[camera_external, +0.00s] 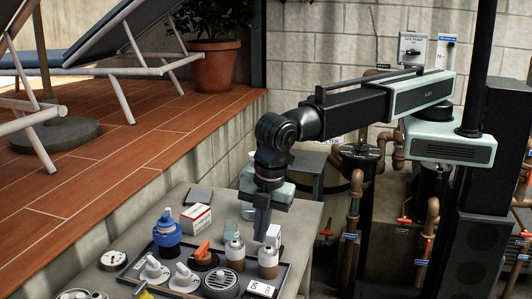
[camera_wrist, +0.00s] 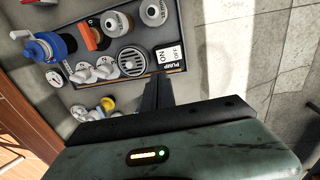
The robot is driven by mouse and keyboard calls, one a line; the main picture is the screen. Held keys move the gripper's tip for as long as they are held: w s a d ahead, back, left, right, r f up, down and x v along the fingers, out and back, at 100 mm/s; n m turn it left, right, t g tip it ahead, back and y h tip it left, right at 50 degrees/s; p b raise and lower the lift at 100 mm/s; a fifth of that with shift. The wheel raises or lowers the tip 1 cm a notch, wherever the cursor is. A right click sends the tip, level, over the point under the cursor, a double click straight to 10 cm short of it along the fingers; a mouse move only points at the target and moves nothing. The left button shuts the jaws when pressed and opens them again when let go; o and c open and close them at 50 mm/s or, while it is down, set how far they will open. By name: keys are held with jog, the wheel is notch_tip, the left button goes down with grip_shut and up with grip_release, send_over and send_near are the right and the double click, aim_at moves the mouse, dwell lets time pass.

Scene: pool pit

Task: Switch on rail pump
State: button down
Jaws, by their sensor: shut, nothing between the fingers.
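A white switch plate (camera_wrist: 170,58) marked "PUMP" and "ON" sits at the corner of a dark tray in the wrist view. Its "ON" face (camera_external: 262,288) shows at the tray's front right in the external view. I cannot read the rest of its lettering. My gripper (camera_external: 262,222) points down above the back right part of the tray, behind and above the plate. In the wrist view its dark fingers (camera_wrist: 157,92) are together and empty, with the plate just beyond their tips and a visible gap in the external view.
The tray holds a round grille (camera_external: 221,283), brown-and-white bottles (camera_external: 268,262), an orange-handled valve (camera_external: 203,254) and white fittings. A blue-topped container (camera_external: 167,235) and a small box (camera_external: 196,218) stand near. Wall switch boxes (camera_external: 412,48) and pipes are at the back right.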

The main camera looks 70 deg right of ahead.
aim_at(254, 278)
jog(key=shift+f, duration=0.1)
jog(key=f+b, duration=0.4)
jog(key=w+f+b, duration=0.1)
jog(key=f+b, duration=0.8)
jog(key=shift+w+f+b, duration=0.25)
jog(key=shift+w+b, duration=0.1)
jog(key=shift+w, duration=0.05)
jog(key=shift+w+f, duration=0.1)
jog(key=shift+f, duration=0.1)
jog(key=shift+r, duration=0.1)
jog(key=shift+w+f+g+b, duration=0.1)
jog(key=shift+f+g+b, duration=0.2)
jog(key=shift+g+b, duration=0.1)
